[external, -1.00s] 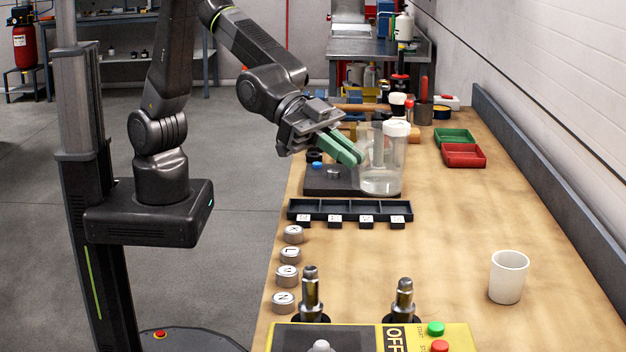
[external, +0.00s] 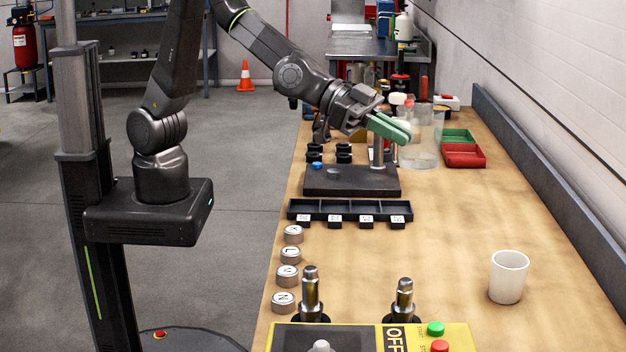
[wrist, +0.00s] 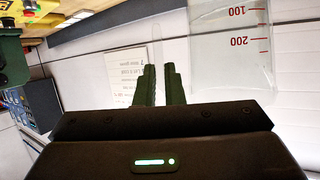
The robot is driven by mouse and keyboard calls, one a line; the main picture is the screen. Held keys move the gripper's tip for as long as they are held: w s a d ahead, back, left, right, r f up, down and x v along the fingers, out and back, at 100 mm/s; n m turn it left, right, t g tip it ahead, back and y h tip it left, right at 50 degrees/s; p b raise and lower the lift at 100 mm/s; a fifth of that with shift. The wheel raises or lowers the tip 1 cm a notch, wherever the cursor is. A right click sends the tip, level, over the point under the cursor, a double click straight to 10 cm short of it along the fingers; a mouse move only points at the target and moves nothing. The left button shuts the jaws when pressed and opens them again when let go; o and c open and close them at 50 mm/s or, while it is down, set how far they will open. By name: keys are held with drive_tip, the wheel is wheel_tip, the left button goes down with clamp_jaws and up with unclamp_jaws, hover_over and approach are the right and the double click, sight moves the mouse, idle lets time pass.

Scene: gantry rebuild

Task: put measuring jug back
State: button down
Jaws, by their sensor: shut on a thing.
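The clear measuring jug (external: 426,150) is in the external view beyond the dark stand, just left of the red tray. My gripper (external: 397,128), with green fingers, reaches to its left side and is shut on it. In the wrist view the jug (wrist: 230,50) fills the upper right, with red marks 100 and 200. A thin clear strip, seemingly its handle, runs between my nearly closed fingers (wrist: 160,82). The jug looks roughly upright in the external view. I cannot tell whether its base touches the bench.
A dark stand (external: 350,182) with a metal post is in front of the jug. Red (external: 463,156) and green (external: 457,137) trays lie to its right. A black divided tray (external: 350,209) is nearer. A white cup (external: 508,277) stands at the front right, with clear bench around it.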

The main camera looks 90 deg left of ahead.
sight(440, 133)
drive_tip(key=w+a, duration=0.1)
drive_tip(key=w, duration=0.2)
drive_tip(key=w+a+f+n+y, duration=0.1)
drive_tip(key=w, duration=0.2)
drive_tip(key=w+a+n+t+y, duration=0.1)
drive_tip(key=w, duration=0.2)
drive_tip(key=shift+w+a+f, duration=0.1)
drive_tip(key=shift+w+f, duration=0.2)
drive_tip(key=shift+w, duration=0.1)
drive_tip(key=w+a+f+n+y, duration=0.3)
drive_tip(key=w+a+f, duration=0.2)
drive_tip(key=w+a, duration=0.45)
drive_tip(key=shift+y, duration=0.4)
drive_tip(key=shift+w+d+f+b, duration=0.1)
drive_tip(key=shift+w+f+b, duration=0.25)
drive_tip(key=shift+f, duration=1.45)
drive_tip(key=shift+w+d+f+b, duration=0.15)
drive_tip(key=shift+w+f, duration=0.35)
drive_tip(key=shift+f, duration=1.25)
drive_tip(key=shift+w+f+b, duration=0.3)
drive_tip(key=shift+w+f, duration=0.15)
drive_tip(key=shift+f, duration=1.35)
drive_tip(key=shift+f, duration=0.2)
drive_tip(key=c, duration=1.5)
unclamp_jaws()
drive_tip(key=shift+c, duration=0.2)
